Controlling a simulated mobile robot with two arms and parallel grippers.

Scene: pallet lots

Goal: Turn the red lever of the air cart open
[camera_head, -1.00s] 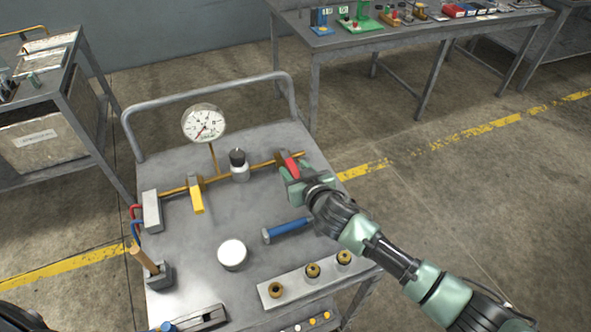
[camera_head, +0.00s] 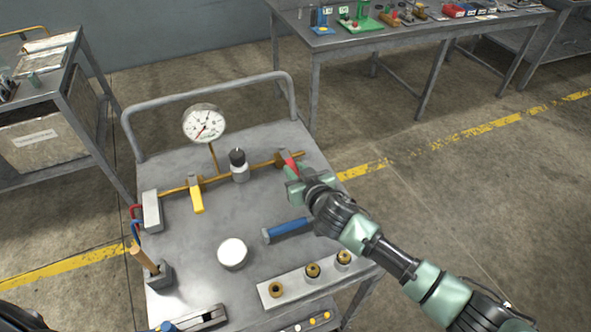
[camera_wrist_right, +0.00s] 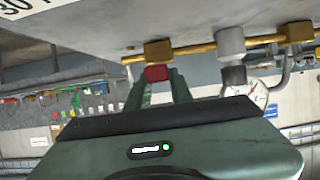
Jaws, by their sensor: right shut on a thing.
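The red lever (camera_head: 289,161) sits on a brass valve at the right end of the brass pipe on the grey air cart (camera_head: 210,222). My right gripper (camera_head: 293,172) is at the lever, and its fingers partly cover it. In the right wrist view the red lever (camera_wrist_right: 157,73) lies between the two green fingers (camera_wrist_right: 158,88), which are shut on it. The brass valve body (camera_wrist_right: 158,51) shows just beyond. My left gripper is not in view.
A yellow lever (camera_head: 197,200), a pressure gauge (camera_head: 204,123) and a black-capped fitting (camera_head: 238,165) stand along the pipe. A blue-handled tool (camera_head: 287,230), a white round piece (camera_head: 232,253) and a block with brass fittings (camera_head: 312,279) lie nearer. Floor right of the cart is clear.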

